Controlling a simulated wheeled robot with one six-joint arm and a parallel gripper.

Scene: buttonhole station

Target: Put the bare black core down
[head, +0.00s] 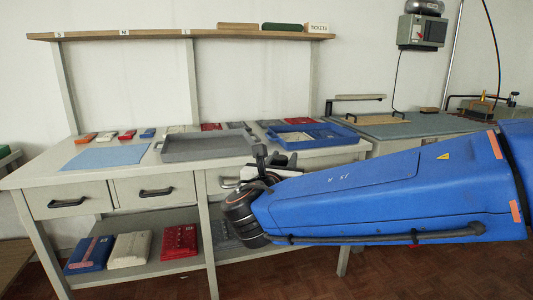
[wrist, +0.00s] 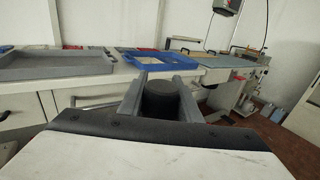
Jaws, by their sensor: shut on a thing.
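The bare black core (wrist: 160,100) is a dark cylinder in the middle of the wrist view, held between the two grey fingers of my gripper (wrist: 160,92). My gripper is shut on it. In the head view my gripper (head: 272,160) is partly hidden by my blue arm, in front of the bench's front edge near the blue tray. The core's lower end is hidden in the wrist view.
The bench (head: 40,178) carries a large grey tray (head: 205,153), a blue tray (head: 340,133), a light blue mat (head: 93,159) and several small coloured packets. A lower shelf (head: 140,270) holds folded items. The bench top between mat and grey tray has little free room.

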